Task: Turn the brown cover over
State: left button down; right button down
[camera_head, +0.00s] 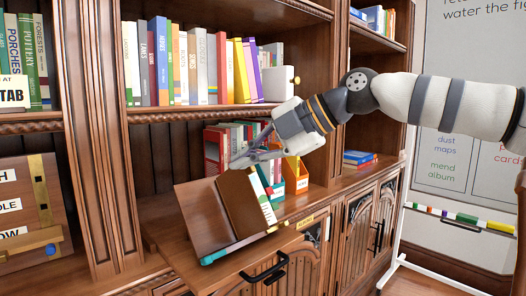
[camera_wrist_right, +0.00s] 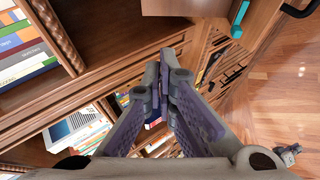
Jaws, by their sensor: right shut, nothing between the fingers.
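The brown cover (camera_head: 243,205) belongs to a book on a sloped wooden stand (camera_head: 200,222). It stands up at a tilt in the head view, its broad face toward the left, with a pale, green-marked edge (camera_head: 266,204) on its right. My right gripper (camera_head: 243,158) is shut and empty, just above and behind the top of the cover. I cannot tell whether it touches. Its shut fingers show in the right wrist view (camera_wrist_right: 166,68), where I cannot make out the cover. My left gripper is in neither view.
An orange holder (camera_head: 297,178) stands right of the book, with upright books behind my right gripper. A row of books (camera_head: 190,65) fills the shelf above. Black handles (camera_head: 265,270) project below.

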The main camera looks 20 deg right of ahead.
jog(key=shift+w+d+f, duration=0.25)
jog(key=shift+w+f, duration=0.1)
jog(key=shift+w, duration=0.25)
jog(key=shift+w+d+f, duration=0.2)
jog(key=shift+w+f, duration=0.1)
jog(key=shift+w, duration=0.3)
jog(key=shift+w+d+f, duration=0.25)
jog(key=shift+w+f, duration=0.1)
jog(key=shift+w, duration=0.25)
jog(key=shift+d, duration=0.1)
